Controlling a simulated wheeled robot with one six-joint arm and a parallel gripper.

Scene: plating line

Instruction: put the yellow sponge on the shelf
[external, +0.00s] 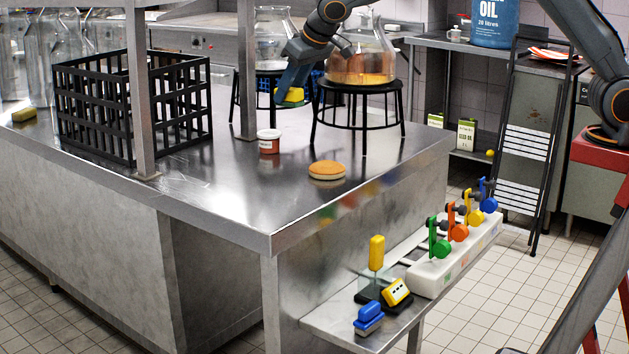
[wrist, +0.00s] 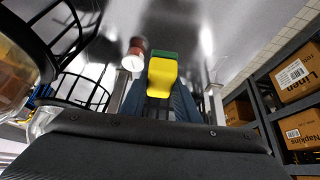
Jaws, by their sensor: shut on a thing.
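My gripper (external: 284,91) is shut on a yellow sponge (external: 293,95), held in the air above the steel table, beside a black round stand. In the wrist view the held sponge (wrist: 162,76) is yellow with a green end, between my blue fingers (wrist: 158,104). A second yellow block like a sponge (external: 24,115) lies on the table at the far left. Which shelf is meant is not clear. A low steel shelf (external: 335,318) juts from the table's near end. Another low shelf (external: 482,157) is under the back counter.
Black stands (external: 362,88) carry glass flasks (external: 362,55). A black crate (external: 135,105) and steel posts (external: 144,90) stand left. A red-brown tub (external: 268,142) and a bun-like disc (external: 327,170) sit below my gripper. The table's front is clear; the near low shelf holds coloured items.

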